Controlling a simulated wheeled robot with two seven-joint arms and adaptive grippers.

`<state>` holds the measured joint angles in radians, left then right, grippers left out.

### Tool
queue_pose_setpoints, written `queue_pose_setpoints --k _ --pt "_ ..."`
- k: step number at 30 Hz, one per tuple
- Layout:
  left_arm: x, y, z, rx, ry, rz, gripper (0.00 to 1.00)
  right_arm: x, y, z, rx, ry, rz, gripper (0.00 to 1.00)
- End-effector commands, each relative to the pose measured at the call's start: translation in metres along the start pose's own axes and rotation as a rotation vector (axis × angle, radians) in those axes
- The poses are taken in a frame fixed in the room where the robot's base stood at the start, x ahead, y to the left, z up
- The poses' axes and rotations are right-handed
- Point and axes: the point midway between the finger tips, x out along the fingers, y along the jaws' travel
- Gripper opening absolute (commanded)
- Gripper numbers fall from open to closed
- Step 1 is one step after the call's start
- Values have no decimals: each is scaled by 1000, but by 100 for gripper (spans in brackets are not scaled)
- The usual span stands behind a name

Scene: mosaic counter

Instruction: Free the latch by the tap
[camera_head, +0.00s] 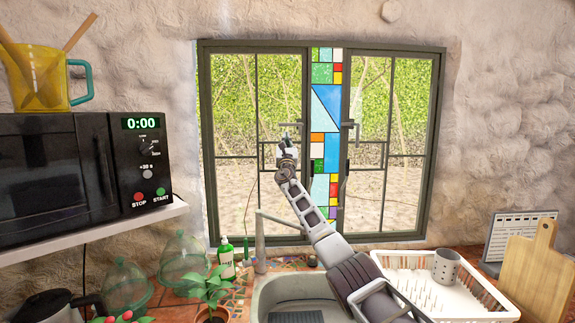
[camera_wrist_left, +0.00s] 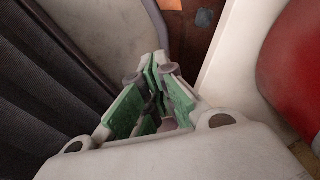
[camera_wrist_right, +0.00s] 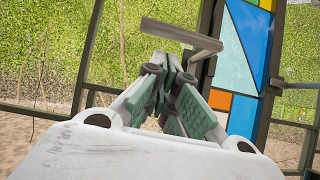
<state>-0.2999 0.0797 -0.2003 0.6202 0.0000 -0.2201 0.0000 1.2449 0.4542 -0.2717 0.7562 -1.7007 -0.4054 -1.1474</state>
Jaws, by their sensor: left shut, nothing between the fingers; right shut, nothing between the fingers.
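The left window's latch handle (camera_head: 291,125) sticks out sideways to the left from the inner frame. It is the latch nearer the tap (camera_head: 260,245). In the right wrist view the handle (camera_wrist_right: 170,31) is a grey bar just beyond my fingertips. My right gripper (camera_head: 285,138) is shut and empty, just below the handle; I cannot tell whether it touches. My left gripper (camera_wrist_left: 158,75) is shut and empty, seen only in the left wrist view, close to a pale surface.
Both windows look closed, with a stained-glass strip (camera_head: 325,108) between them. My right arm reaches over the sink (camera_head: 262,295). A dish rack (camera_head: 490,295) stands right. A green bottle (camera_head: 226,258), glass domes and a potted plant (camera_head: 208,288) stand left, below the microwave (camera_head: 60,165).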

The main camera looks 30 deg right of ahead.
Motion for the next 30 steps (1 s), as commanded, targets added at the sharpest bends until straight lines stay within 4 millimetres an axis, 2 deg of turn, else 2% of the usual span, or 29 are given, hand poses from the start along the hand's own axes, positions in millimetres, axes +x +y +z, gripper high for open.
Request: queue_pose_setpoints --k 8,30 --pt "16 0 1 0 0 0 0 -13 -10 -19 1 0 0 0" --pt "16 -1 1 0 0 -2 0 -54 -10 -16 2 -1 1 0"
